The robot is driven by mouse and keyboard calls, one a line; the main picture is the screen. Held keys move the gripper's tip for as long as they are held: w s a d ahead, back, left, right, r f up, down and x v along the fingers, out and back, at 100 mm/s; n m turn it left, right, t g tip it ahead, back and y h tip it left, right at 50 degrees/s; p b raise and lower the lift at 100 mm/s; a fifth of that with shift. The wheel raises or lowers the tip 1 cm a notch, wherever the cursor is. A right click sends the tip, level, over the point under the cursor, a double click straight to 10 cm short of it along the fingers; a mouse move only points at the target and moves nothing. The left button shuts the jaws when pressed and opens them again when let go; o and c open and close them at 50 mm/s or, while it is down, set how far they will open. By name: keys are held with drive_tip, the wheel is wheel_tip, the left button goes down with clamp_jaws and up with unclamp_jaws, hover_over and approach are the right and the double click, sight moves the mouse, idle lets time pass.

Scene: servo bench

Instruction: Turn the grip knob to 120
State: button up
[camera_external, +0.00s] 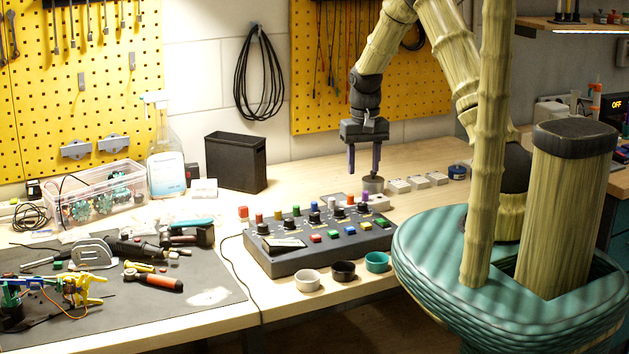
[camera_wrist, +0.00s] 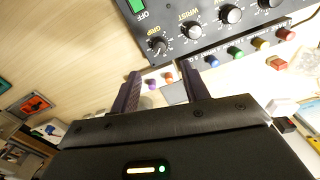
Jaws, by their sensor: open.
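The grip knob (camera_wrist: 158,45) is a small black dial with a white scale around it, at the end of a dark control box (camera_wrist: 210,42). Its label shows upside down in the wrist view; I cannot read its setting. In the external view the box (camera_external: 330,252) stands on the bench, and the grip knob seems to be the dial at its right end (camera_external: 363,208). My gripper (camera_external: 364,172) hangs fingers-down above the bench, above the box's right end and apart from it. In the wrist view its open fingers (camera_wrist: 162,75) have nothing gripped, and the knob lies beyond their tips.
The wrist dial (camera_wrist: 191,30) sits beside the grip knob, with more dials in the row. Coloured caps, such as a purple one (camera_external: 365,197), stand along the box's back. A grey cup (camera_external: 372,185) is near my fingers. Three small cups, one teal (camera_external: 377,262), stand before the box.

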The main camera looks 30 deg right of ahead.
wheel_tip(320, 180, up, 8)
drive_tip(key=b, duration=0.1)
drive_tip(key=shift+f, duration=0.1)
idle(0.4)
drive_tip(key=s+n+t, duration=0.2)
drive_tip(key=s, duration=1.6)
drive_tip(key=shift+s+f+t, duration=0.3)
drive_tip(key=shift+s, duration=0.05)
drive_tip(key=shift+a, duration=0.1)
idle(1.9)
